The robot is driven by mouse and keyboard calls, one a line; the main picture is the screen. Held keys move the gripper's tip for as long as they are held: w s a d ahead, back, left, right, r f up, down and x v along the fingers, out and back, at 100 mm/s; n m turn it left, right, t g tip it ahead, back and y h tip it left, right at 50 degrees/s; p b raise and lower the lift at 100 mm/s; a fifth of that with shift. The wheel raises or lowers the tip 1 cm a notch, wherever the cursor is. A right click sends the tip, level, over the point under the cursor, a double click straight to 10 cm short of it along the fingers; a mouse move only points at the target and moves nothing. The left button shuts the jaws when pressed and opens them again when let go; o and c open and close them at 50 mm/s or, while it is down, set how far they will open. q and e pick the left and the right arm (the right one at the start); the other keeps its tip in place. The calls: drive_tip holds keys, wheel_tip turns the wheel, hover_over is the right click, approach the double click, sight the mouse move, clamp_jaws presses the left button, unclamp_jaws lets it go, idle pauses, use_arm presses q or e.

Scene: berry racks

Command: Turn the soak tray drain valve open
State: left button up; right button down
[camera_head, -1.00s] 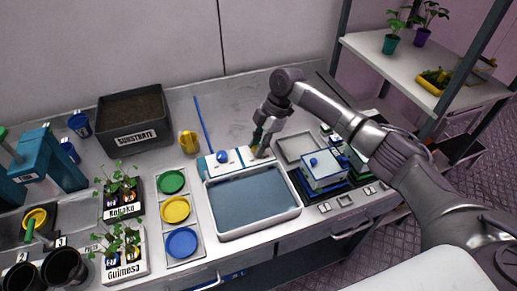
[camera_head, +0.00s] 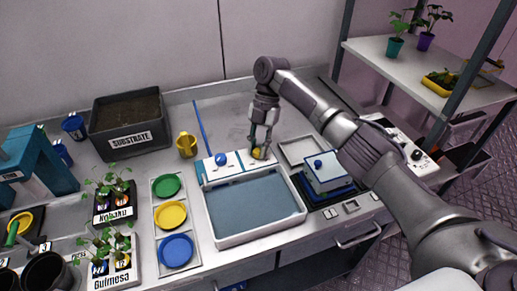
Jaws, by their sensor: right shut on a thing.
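The soak tray (camera_head: 213,231) is a white rectangular tray with blue-grey liquid, near the middle of the bench. Along its back edge is a white panel (camera_head: 238,168) with a blue knob (camera_head: 221,159) on the left and a yellow knob (camera_head: 257,154) on the right. My right gripper (camera_head: 259,150) points down from above and is shut on the yellow knob, whose top is partly hidden by the fingers. I cannot read the panel's labels or tell which knob is the drain valve. My left gripper is not in view.
A yellow cup (camera_head: 187,145) and substrate bin (camera_head: 160,128) are behind left. Coloured dishes (camera_head: 170,214) and potted plants stand left. The bench behind the gripper is clear.

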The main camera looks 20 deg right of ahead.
idle(0.3)
drive_tip(key=c, duration=1)
unclamp_jaws()
drive_tip(key=shift+o, duration=0.2)
drive_tip(key=shift+w+r, duration=0.1)
drive_tip(key=shift+r, duration=0.15)
drive_tip(key=v, duration=1.1)
drive_tip(key=shift+r, duration=0.2)
